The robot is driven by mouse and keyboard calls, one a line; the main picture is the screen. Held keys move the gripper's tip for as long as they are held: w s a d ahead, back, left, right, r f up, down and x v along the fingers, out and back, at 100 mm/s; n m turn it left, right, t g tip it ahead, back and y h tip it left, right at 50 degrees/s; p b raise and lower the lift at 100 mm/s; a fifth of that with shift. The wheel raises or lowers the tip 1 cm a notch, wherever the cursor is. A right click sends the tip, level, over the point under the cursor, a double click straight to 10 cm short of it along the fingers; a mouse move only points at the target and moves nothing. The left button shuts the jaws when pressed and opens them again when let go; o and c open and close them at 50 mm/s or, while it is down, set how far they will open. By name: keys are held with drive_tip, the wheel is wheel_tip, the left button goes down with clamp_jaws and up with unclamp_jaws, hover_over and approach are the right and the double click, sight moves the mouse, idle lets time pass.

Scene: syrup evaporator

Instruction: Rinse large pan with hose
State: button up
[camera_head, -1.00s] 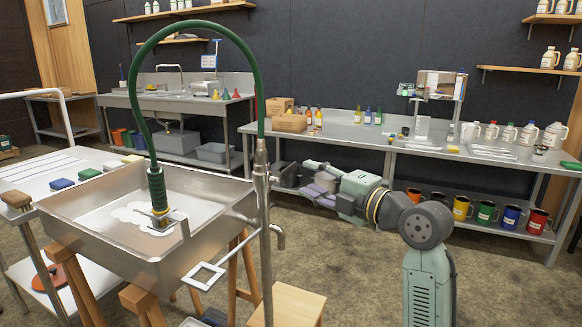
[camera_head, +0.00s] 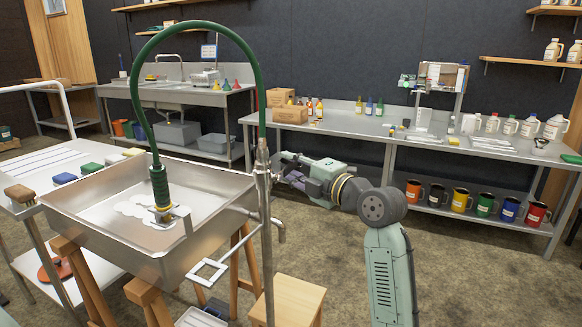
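The large pan (camera_head: 215,232) is a shallow steel basin at left, held up on wooden trestles. Whitish patches (camera_head: 132,209) lie on its floor. The green hose (camera_head: 203,27) arches from an upright metal pipe (camera_head: 264,215) over the pan. Its dark green, coiled lower end with a brass-coloured tip (camera_head: 161,200) hangs over the pan, close to the whitish patches. My gripper (camera_head: 281,170) is just right of the upright pipe, pointing left, at about the height of the pan's rim. Its fingers are small and dark, and I cannot tell whether they touch the pipe or how far apart they are.
A spout (camera_head: 280,232) and a pale square-ended handle (camera_head: 208,270) stick out near the pipe. A wooden stool (camera_head: 292,297) stands below. A table with brushes and sponges (camera_head: 66,178) is at left. A long steel bench (camera_head: 345,127) runs behind my arm.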

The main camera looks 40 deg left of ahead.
clamp_jaws()
idle(0.5)
